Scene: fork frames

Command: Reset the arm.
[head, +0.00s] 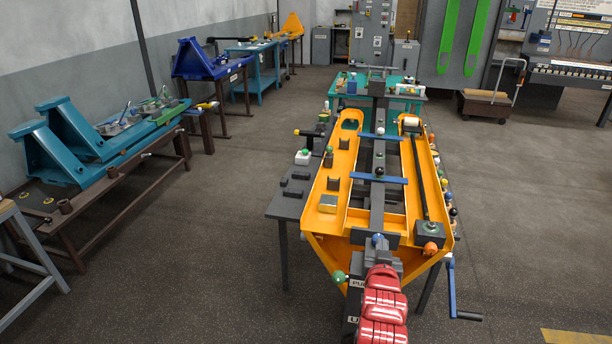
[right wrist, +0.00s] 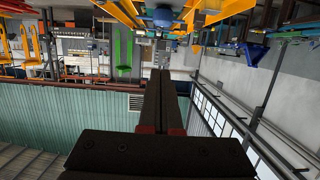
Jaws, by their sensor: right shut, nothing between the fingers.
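My right gripper (right wrist: 157,78) reaches into the right wrist view as two long dark fingers, pressed together and empty, with red parts at their roots. In the head view, the red and dark grey part at the bottom middle looks like my right arm, with the gripper (head: 380,258) at its far end by the near end of the orange fork frame (head: 328,225). I cannot tell whether it touches the frame. My left gripper is not in view.
The fork frame lies on a dark table (head: 283,205) with knobs and small blocks. A blue crank (head: 452,290) sticks out at its near right. Teal fork frames (head: 75,140) stand on a bench at left.

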